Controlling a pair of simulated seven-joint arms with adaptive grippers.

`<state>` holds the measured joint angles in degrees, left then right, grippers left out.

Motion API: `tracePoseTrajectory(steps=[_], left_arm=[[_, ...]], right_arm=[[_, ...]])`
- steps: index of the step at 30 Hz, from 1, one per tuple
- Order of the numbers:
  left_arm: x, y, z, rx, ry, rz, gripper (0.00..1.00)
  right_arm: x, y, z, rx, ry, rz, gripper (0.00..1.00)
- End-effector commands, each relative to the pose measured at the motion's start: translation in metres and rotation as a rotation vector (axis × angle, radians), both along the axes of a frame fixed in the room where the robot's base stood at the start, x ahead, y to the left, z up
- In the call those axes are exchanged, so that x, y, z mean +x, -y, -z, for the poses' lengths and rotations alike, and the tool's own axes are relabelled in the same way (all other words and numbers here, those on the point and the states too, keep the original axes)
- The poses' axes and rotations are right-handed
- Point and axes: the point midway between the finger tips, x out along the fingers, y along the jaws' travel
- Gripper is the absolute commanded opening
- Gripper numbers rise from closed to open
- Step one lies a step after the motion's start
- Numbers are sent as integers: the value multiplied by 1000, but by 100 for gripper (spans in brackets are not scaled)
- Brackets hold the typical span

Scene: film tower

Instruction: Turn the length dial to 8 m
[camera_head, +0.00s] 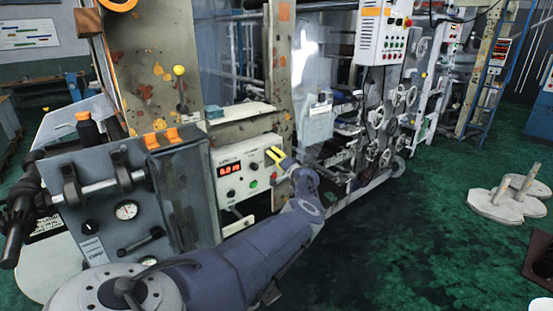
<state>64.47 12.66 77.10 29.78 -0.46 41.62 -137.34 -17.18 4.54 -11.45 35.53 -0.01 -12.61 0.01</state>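A light control panel (246,181) is set low in the machine front, left of the middle. Its red display (229,169) seems to read 0.0 m. Small buttons and knobs sit below and right of the display. I cannot tell for sure which is the length dial; it may be partly hidden by my gripper. My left gripper (274,156), with yellow fingertips, is at the panel's upper right corner. The two fingertips look apart, with nothing visible between them. Whether they touch the panel is unclear. My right gripper is not in view.
Left of the panel are a grey machine block with a gauge (126,210), black clamps and a transparent cover (183,195). A yellow-knobbed lever (180,72) stands above. Rollers (385,130) and a button box (383,32) are to the right.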

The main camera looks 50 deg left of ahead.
Motion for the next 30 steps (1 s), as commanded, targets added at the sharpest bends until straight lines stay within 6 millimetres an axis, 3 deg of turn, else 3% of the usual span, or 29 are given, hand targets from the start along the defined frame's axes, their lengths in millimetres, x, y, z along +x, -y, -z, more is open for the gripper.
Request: tracePoseTrajectory(steps=[3, 18, 30], left_arm=[[0, 0, 0, 0, 0, 0, 56], [0, 0, 0, 1, 0, 1, 0], [1, 0, -1, -1, 60, 2, 0]], right_arm=[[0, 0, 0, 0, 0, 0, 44], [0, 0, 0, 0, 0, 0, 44], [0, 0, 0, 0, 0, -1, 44]])
